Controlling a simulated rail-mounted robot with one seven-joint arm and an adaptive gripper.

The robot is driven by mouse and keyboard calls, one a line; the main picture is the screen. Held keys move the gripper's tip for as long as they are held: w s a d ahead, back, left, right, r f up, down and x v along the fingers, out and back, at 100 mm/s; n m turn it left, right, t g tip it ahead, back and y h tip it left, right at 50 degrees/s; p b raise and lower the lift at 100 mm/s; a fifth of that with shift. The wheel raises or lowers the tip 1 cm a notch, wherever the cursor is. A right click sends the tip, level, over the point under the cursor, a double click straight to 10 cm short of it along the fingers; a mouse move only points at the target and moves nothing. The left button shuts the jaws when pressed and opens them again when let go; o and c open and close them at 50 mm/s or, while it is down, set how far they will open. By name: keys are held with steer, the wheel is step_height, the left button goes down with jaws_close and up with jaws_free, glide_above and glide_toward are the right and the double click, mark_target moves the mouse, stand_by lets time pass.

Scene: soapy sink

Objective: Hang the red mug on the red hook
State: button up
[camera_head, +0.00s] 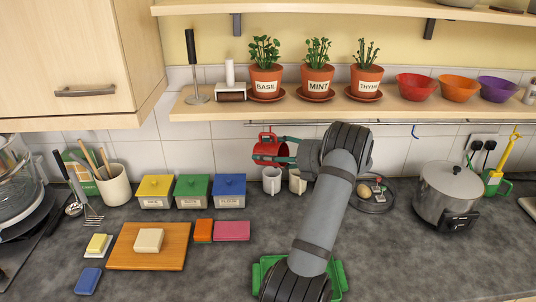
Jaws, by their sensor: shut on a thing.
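The red mug (266,152) is up near the tiled wall, just under the rail below the shelf, left of my arm. My gripper (284,150) is shut on the mug from its right side; the fingers are small and partly merge with the mug. A small red shape (268,130) rises from the mug's top towards the rail. I cannot tell whether it is the mug's handle or the red hook, or whether the mug touches the rail.
The rail (460,124) runs below the shelf, with a blue hook (414,131) to the right. Potted herbs and bowls line the shelf. Two pale cups (271,180) stand below the mug. Canisters (192,191) stand left; a steel pot (449,190) and green mug (494,183) stand right.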

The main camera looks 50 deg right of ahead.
steer(key=o, duration=1.5)
